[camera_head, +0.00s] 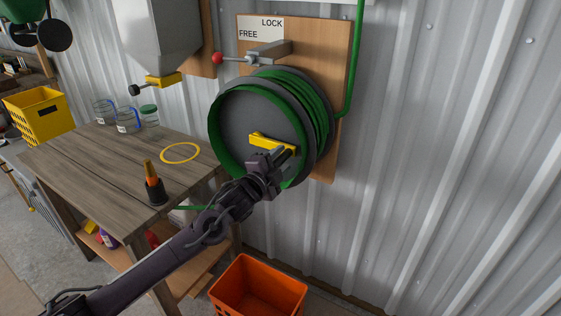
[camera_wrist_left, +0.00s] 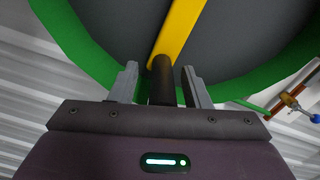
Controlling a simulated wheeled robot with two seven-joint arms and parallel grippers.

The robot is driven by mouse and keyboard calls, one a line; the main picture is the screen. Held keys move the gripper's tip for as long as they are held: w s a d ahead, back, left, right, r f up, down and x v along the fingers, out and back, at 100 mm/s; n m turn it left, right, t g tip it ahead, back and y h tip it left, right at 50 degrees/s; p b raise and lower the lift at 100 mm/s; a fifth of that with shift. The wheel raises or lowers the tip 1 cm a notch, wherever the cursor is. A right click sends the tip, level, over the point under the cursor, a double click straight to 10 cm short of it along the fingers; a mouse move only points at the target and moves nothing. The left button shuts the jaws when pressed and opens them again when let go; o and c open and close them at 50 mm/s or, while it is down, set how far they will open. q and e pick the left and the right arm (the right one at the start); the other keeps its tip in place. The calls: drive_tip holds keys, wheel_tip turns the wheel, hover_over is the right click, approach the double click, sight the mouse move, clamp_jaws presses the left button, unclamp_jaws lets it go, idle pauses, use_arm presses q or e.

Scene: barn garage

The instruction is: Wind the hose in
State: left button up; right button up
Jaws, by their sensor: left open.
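The hose reel (camera_head: 235,125) is a grey drum wound with green hose (camera_head: 305,100), mounted on a wooden board on the wall. A yellow crank arm (camera_head: 262,141) crosses its face; it also shows in the left wrist view (camera_wrist_left: 182,28). A dark crank handle (camera_wrist_left: 162,82) sticks out from the arm between the fingers of my left gripper (camera_wrist_left: 160,85). These fingers are open, one on each side of the handle. In the head view my left gripper (camera_head: 283,160) is at the crank's lower right end. A lock lever with a red knob (camera_head: 217,58) sits above, under the LOCK/FREE label (camera_head: 261,27). My right gripper is out of view.
An orange crate (camera_head: 258,290) stands on the floor below the reel. A wooden table (camera_head: 85,160) at left holds glass jars (camera_head: 127,120), a yellow ring (camera_head: 180,153) and a dark bottle with an orange nozzle (camera_head: 154,185). A grey hopper (camera_head: 160,40) hangs above it.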

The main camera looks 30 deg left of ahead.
use_arm(q)
drive_tip(key=s, duration=0.7)
drive_tip(key=shift+s+a+b, duration=0.25)
drive_tip(key=shift+a+b, duration=0.05)
drive_tip(key=shift+b, duration=0.15)
drive_tip(key=s+d+f+n+g+y, duration=0.2)
drive_tip(key=s+d+f+n+g, duration=0.4)
drive_tip(key=s+f+n, duration=0.5)
drive_tip(key=s+d+f+n+g, duration=0.1)
drive_tip(key=s+d+f+g, duration=0.25)
drive_tip(key=s, duration=0.45)
drive_tip(key=s+d+f+n+g, duration=0.1)
drive_tip(key=s+d+f+g, duration=0.15)
drive_tip(key=s+g, duration=0.4)
wheel_tip(320, 180, down, 27)
drive_tip(key=s+p, duration=0.2)
drive_tip(key=s, duration=0.1)
drive_tip(key=s+a+f, duration=0.2)
drive_tip(key=s+f, duration=0.7)
drive_tip(key=s, duration=0.1)
drive_tip(key=s+a+f+g+p, duration=0.1)
drive_tip(key=s+a+f, duration=0.1)
drive_tip(key=s+f, duration=0.7)
drive_tip(key=shift+s+f, duration=0.35)
drive_tip(key=shift+s, duration=0.25)
